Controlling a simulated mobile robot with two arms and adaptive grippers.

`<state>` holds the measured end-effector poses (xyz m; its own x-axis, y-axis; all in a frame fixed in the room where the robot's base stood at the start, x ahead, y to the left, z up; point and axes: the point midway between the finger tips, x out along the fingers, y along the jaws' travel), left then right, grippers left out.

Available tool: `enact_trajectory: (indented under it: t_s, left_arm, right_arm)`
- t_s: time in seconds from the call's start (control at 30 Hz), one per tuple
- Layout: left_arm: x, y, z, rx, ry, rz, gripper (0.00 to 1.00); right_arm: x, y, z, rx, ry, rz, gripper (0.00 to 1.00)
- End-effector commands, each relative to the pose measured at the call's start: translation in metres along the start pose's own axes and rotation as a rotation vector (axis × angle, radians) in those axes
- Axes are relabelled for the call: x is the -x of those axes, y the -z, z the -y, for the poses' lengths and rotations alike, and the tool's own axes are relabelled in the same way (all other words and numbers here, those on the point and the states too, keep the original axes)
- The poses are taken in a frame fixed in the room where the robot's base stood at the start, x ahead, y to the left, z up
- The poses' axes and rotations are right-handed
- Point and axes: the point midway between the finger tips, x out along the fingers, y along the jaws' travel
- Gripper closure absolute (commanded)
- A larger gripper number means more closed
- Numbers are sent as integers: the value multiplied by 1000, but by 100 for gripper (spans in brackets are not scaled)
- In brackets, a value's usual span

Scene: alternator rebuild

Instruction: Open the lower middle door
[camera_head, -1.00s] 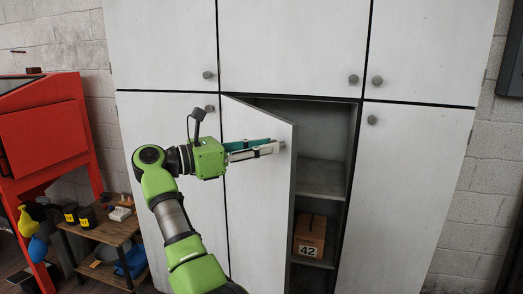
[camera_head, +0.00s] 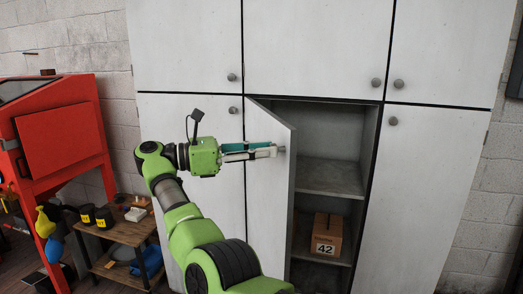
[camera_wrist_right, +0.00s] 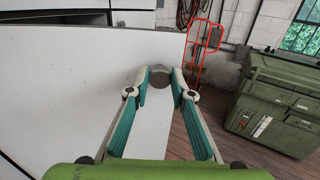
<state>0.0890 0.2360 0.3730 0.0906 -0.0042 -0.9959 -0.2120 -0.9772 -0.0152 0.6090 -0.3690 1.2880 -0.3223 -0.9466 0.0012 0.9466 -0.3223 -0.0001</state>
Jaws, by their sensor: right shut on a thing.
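The lower middle door (camera_head: 264,200) of the white cabinet is swung open toward me, hinged on its left side. Its knob (camera_wrist_right: 159,78) is round and grey and sits near the door's free edge. My right gripper (camera_head: 277,151) is at that knob. In the right wrist view its two fingertips (camera_wrist_right: 160,80) press on either side of the knob. Behind the door the compartment shows grey shelves (camera_head: 330,178) and a brown box (camera_head: 326,236) marked 42. My left gripper is not in view.
The lower right door (camera_head: 425,190) and lower left door (camera_head: 185,125) are shut, as are the upper doors. A red cabinet (camera_head: 60,140) and a small wooden table (camera_head: 125,232) stand at left. The wrist view shows a green case (camera_wrist_right: 275,100) and a red hand truck (camera_wrist_right: 203,45).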

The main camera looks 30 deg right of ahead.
Motion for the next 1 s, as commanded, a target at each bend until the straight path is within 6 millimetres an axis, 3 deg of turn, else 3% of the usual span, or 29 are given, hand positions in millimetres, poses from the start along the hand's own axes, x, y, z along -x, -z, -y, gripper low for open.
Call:
enact_trajectory:
  t_s: [0.37, 0.4, 0.47, 0.83, 1.0]
  left_arm:
    - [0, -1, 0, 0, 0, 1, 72]
    - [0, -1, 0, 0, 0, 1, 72]
    - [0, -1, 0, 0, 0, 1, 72]
    - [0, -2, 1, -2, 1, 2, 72]
    - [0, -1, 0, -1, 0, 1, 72]
  right_arm:
    - [0, 0, 0, 1, 2, -2, 100]
    - [0, 0, 0, 1, 2, -2, 76]
    - [0, 0, 0, 1, 2, -2, 61]
    - [0, -2, 0, 0, 1, 0, 61]
    - [0, -21, 0, -4, 1, -1, 61]
